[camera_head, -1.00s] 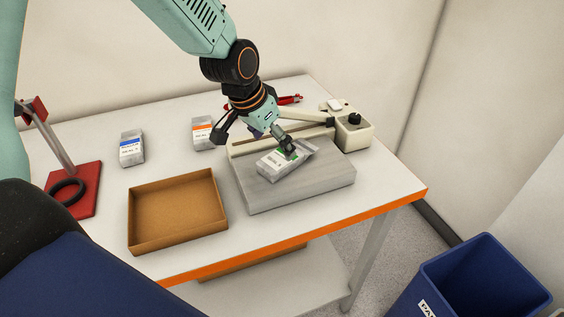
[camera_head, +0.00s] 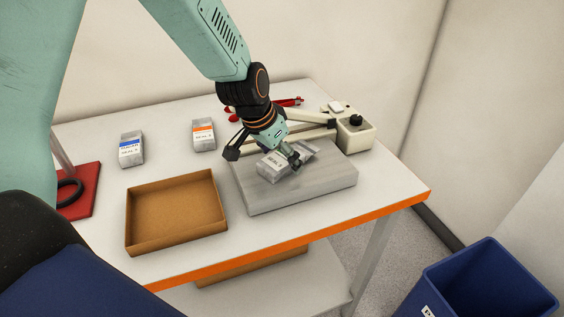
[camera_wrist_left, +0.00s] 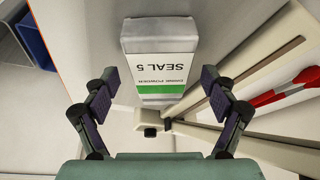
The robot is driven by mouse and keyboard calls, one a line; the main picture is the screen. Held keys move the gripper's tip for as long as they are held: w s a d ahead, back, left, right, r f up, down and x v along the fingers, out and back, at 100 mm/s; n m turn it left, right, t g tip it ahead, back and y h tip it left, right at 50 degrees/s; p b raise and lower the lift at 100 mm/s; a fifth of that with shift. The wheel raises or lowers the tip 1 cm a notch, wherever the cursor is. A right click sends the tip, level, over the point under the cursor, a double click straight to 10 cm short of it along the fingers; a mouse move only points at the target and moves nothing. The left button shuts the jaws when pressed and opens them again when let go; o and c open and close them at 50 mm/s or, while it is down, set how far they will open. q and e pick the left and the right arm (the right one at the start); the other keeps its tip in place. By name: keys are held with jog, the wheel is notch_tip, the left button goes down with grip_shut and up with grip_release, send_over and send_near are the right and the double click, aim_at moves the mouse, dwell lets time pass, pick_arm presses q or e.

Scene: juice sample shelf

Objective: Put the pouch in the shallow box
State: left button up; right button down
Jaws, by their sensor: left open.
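The pouch (camera_head: 272,167) is pale grey and lies on the grey platform of the sealer (camera_head: 305,185). In the left wrist view the pouch (camera_wrist_left: 160,50) shows a white label with a green band and the word SEAL 5. My left gripper (camera_head: 263,156) is over the pouch, its fingers spread wide. In the left wrist view my left gripper (camera_wrist_left: 155,88) is open, with the pouch between and beyond the fingertips. The fingers hide part of the pouch in the head view. The shallow box (camera_head: 177,208) is brown, open-topped and empty, left of the sealer. My right gripper is not in view.
A blue-labelled pouch (camera_head: 131,149) and an orange-labelled pouch (camera_head: 203,134) stand at the back of the table. A red stand (camera_head: 82,192) is at the left. The sealer's pale arm and red-handled tool (camera_head: 288,102) lie behind my gripper. A blue bin (camera_head: 485,285) stands on the floor.

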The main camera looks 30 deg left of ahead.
pick_arm(q)
jog(key=shift+w+f, duration=0.2)
jog(key=shift+f, duration=0.1)
jog(key=shift+s, duration=0.2)
